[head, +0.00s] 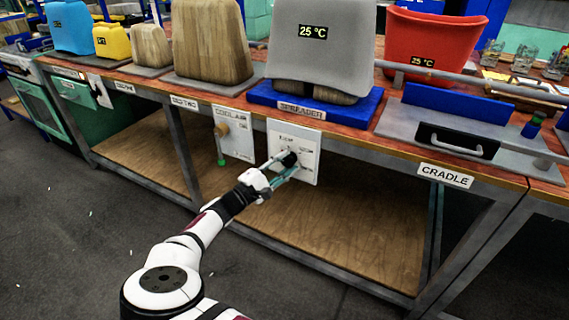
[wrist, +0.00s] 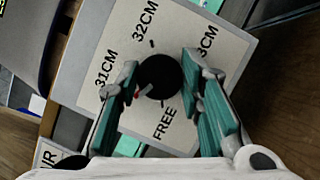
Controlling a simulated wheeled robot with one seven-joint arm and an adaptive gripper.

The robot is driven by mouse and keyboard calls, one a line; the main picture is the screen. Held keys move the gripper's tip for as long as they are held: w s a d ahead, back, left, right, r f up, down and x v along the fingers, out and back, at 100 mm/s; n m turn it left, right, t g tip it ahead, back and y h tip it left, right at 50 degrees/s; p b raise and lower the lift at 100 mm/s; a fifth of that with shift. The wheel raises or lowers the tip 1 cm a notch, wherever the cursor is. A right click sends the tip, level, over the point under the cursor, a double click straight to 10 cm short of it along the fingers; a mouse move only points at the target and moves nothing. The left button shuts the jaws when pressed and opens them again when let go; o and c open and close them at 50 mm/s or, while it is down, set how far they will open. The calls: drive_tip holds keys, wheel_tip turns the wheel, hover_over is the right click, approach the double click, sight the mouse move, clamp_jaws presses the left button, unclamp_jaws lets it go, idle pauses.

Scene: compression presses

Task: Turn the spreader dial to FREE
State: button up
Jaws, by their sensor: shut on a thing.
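The spreader dial is a black round knob (wrist: 158,76) on a white panel (head: 308,172) on the front of the bench, below the SPREADER label (head: 301,110). In the wrist view the panel (wrist: 95,40) reads 31CM, 32CM, a partly covered 3CM mark and FREE. FREE is at the bottom of the panel. My gripper (wrist: 161,80) is shut on the knob, with one finger on each side. A small red and white mark shows at the knob's lower left, between 31CM and FREE. In the head view my gripper (head: 284,163) partly covers the panel.
A second panel (head: 234,140) with a tan knob hangs to the left. A grey form (head: 322,40) on a blue base stands above. The floor (head: 70,220) at left is clear.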

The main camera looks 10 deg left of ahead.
drive_tip(key=n+t, duration=0.1)
drive_tip(key=n, duration=0.2)
drive_tip(key=n+t+y+p, duration=0.1)
drive_tip(key=n+t, duration=0.1)
drive_tip(key=n, duration=0.2)
drive_tip(key=shift+f+p, duration=0.1)
drive_tip(key=shift+p, duration=0.2)
drive_tip(key=n+t+y+p, duration=0.1)
drive_tip(key=n, duration=0.2)
drive_tip(key=n+t+y+p, duration=0.1)
drive_tip(key=n, duration=0.2)
drive_tip(key=shift+s+n+y, duration=0.1)
drive_tip(key=shift+n+y, duration=0.2)
drive_tip(key=shift+y, duration=0.1)
drive_tip(key=shift+f+n, duration=0.1)
drive_tip(key=shift+n, duration=0.3)
drive_tip(key=o, duration=1.2)
drive_tip(key=shift+c, duration=0.2)
drive_tip(key=v, duration=1.2)
drive_tip(key=shift+d+f, duration=0.15)
